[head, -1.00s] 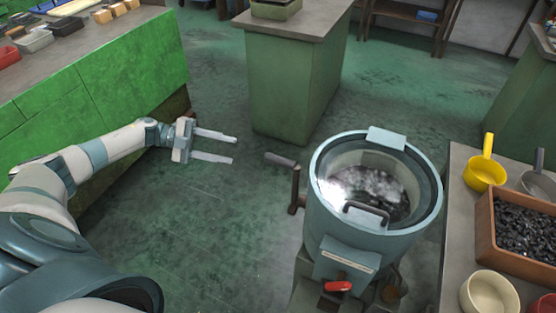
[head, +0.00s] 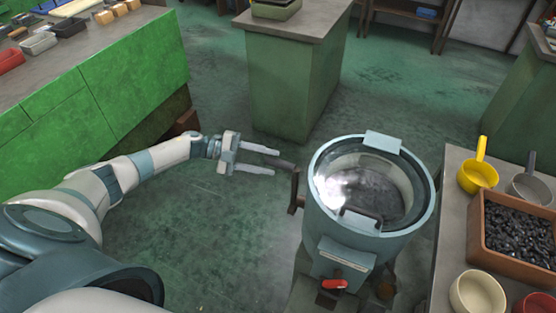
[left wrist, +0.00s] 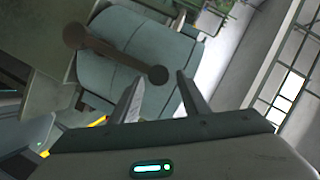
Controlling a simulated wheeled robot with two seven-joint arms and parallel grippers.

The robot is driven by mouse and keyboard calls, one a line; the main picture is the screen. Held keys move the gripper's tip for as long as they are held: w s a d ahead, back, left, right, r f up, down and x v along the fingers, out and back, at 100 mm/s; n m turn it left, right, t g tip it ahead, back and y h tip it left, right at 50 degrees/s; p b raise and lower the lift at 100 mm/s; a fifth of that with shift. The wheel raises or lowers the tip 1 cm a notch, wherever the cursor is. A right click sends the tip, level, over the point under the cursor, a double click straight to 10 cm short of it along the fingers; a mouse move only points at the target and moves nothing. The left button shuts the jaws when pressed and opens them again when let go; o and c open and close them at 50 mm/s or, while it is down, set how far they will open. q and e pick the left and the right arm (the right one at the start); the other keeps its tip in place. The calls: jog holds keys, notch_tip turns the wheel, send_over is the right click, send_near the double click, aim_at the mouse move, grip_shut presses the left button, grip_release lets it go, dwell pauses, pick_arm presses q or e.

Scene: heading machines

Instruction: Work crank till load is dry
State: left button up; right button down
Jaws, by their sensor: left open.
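A blue-grey drum machine (head: 335,222) with a round glass lid stands right of centre. Through the glass a dark grey load (head: 375,192) shows, with a bright glare at its left; whether it is wet cannot be told. The crank (head: 294,188) sits on the drum's left side, its dark grip (head: 283,164) pointing left. My left gripper (head: 275,163) is open, its fingertips on either side of the grip's end in the head view. In the left wrist view the crank (left wrist: 118,56) crosses ahead, one round end between the fingertips (left wrist: 157,84). Contact cannot be told.
The right bench (head: 450,210) holds a yellow scoop (head: 478,178), a tray of dark pieces (head: 478,235) and bowls. A green bench (head: 110,90) is at left, a green cabinet (head: 290,80) behind. Floor between is clear.

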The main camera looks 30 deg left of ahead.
aim_at(278, 164)
pick_arm(q)
jog(key=shift+p+x, duration=0.4)
jog(key=shift+x, duration=1.5)
grip_shut()
